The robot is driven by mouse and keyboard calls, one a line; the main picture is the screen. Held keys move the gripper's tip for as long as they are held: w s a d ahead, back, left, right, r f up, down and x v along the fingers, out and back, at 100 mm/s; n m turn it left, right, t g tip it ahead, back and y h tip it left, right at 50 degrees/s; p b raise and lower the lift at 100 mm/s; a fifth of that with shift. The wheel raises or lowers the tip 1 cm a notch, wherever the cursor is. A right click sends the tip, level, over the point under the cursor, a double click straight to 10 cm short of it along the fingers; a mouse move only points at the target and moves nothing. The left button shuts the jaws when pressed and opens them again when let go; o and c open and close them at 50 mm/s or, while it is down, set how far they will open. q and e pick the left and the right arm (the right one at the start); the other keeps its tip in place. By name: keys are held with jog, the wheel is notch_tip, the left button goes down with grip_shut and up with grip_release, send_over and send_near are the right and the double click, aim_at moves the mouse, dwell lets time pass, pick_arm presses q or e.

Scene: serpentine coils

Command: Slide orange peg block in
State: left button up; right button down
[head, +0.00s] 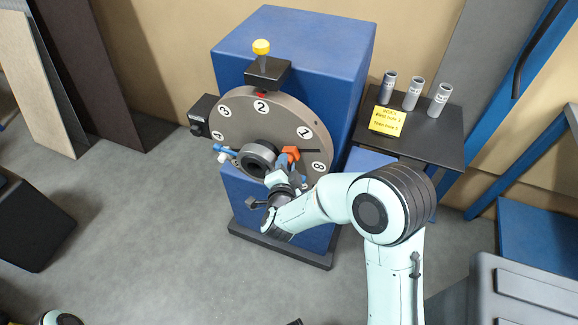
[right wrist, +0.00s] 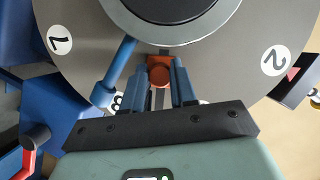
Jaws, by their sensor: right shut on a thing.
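An orange peg block (head: 290,153) shows beside the dark hub (head: 258,157) of a grey numbered disc (head: 290,108). In the right wrist view the orange block (right wrist: 159,72) sits between the blue fingertips of my right gripper (right wrist: 160,80), close below the hub and in front of a slot in the disc face. My right gripper is shut on it. In the head view my right gripper (head: 283,172) is at the disc's lower part, partly hidden by its own wrist. How deep the block sits cannot be told. My left gripper is out of view.
The disc is on a blue cabinet (head: 330,40). A yellow-knobbed pin (head: 261,47) stands on a black bracket above number 2. Blue rods (head: 224,150) stick out near the hub. A black side table (head: 440,130) holds grey cylinders (head: 412,94) and a yellow note (head: 387,121).

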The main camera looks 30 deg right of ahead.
jog(key=c, duration=1)
grip_release()
jog(key=shift+w+a, duration=0.15)
jog(key=shift+o, duration=0.5)
jog(key=shift+w+f, duration=0.1)
jog(key=v, duration=1.3)
jog(key=shift+s+b, duration=0.25)
jog(key=shift+b, duration=0.1)
